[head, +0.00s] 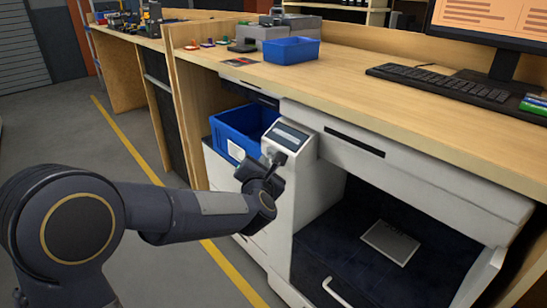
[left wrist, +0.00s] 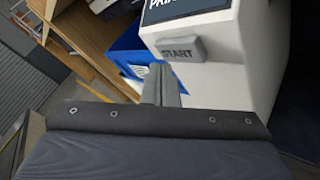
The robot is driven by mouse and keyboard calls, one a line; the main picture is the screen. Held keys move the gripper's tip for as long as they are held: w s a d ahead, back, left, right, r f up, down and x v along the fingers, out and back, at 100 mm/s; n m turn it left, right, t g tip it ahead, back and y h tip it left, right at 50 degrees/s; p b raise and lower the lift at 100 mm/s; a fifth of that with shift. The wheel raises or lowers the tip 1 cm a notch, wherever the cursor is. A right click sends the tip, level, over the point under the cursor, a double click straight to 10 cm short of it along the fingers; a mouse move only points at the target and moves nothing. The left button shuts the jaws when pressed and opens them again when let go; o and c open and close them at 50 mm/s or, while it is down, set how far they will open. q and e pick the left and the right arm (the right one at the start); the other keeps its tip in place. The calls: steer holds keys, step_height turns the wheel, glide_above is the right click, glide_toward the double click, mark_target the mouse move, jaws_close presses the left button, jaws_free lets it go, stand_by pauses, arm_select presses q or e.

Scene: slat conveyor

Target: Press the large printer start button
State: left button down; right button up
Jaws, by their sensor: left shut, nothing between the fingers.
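The large white printer (head: 415,170) stands under the wooden counter. Its raised control panel (head: 288,138) has a small screen on top. In the left wrist view, the grey START button (left wrist: 180,48) sits on the white panel housing (left wrist: 235,60), just below the dark screen. I cannot make out the button in the head view, where my gripper is in front of the panel's lower part. My left gripper (head: 273,161) is shut and empty. In the left wrist view its fingers (left wrist: 163,85) point up at the button's lower left; I cannot tell whether they touch it.
A blue bin (head: 232,128) stands left of the panel, close to my gripper. A smaller blue bin (head: 291,50), a keyboard (head: 445,86) and a monitor (head: 490,28) are on the counter (head: 345,75). A grey plate (head: 390,242) lies in the printer's dark lower bay.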

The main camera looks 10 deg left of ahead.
arm_select(q)
steer(key=s+a+b, duration=0.1)
steer(key=s, duration=0.1)
steer(key=s+a, duration=0.2)
steer(key=shift+b, duration=0.4)
steer(key=shift+w, duration=0.1)
steer(key=s+a+f+m+g+h, duration=0.1)
steer(key=s+f+m+g+h, duration=0.2)
steer(key=s+m, duration=0.7)
steer(key=s+a+f+m+g+h, duration=0.1)
steer(key=s+f+m+g, duration=0.3)
steer(key=s+m, duration=0.65)
steer(key=s+a+f+m+g+h, duration=0.1)
steer(key=s+f+m+g+h, duration=0.2)
steer(key=s+m, duration=0.75)
step_height(320, 180, up, 32)
steer(key=s+n+y+p, duration=0.1)
steer(key=s+n+p, duration=0.1)
steer(key=p, duration=3.1)
steer(key=shift+s+n+g, duration=0.2)
steer(key=shift+n+g, duration=0.1)
